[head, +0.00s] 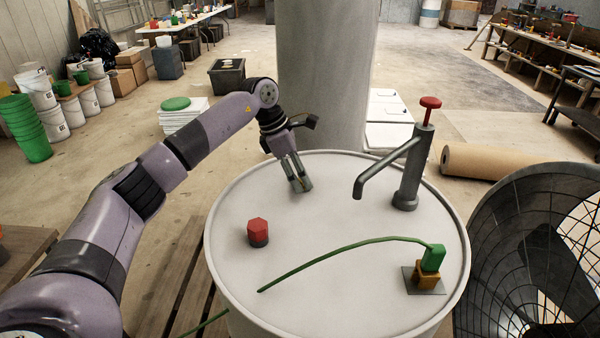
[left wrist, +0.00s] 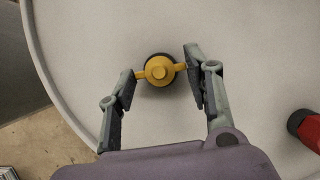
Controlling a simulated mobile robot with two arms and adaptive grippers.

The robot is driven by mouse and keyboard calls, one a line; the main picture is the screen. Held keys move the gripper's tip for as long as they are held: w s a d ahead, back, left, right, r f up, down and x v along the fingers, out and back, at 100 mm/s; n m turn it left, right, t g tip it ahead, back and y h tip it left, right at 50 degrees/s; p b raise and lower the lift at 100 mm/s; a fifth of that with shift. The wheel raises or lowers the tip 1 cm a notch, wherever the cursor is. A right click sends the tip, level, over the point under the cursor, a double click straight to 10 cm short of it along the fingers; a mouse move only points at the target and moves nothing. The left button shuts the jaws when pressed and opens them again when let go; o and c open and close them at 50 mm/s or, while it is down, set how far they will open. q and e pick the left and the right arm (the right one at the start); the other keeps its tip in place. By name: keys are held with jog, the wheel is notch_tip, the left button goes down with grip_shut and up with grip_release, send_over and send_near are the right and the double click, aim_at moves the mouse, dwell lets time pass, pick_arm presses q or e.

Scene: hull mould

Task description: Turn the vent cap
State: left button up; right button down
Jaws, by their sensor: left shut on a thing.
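The vent cap (left wrist: 160,70) is a yellow winged cap on a dark round base, on the white drum top near its rim. In the left wrist view its two wings reach towards the fingers on either side. My left gripper (head: 300,185) comes down onto the far side of the drum top in the head view and hides the cap there. In the left wrist view my left gripper (left wrist: 160,66) is shut on the cap's wings, one finger on each side. My right gripper is not in view.
The drum top (head: 330,220) also carries a red hexagonal knob (head: 258,228), a pump with spout (head: 408,175), and a green block (head: 433,257) with a long green strand. A grey column (head: 323,70) stands behind. A mesh-lined dark shell (head: 540,240) is at right.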

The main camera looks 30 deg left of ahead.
pick_arm(q)
jog(key=shift+w+r+m, duration=0.1)
jog(key=shift+m, duration=0.4)
jog(key=shift+g, duration=0.3)
jog(key=o, duration=1.1)
jog(key=shift+o, duration=0.2)
jog(key=v, duration=1.2)
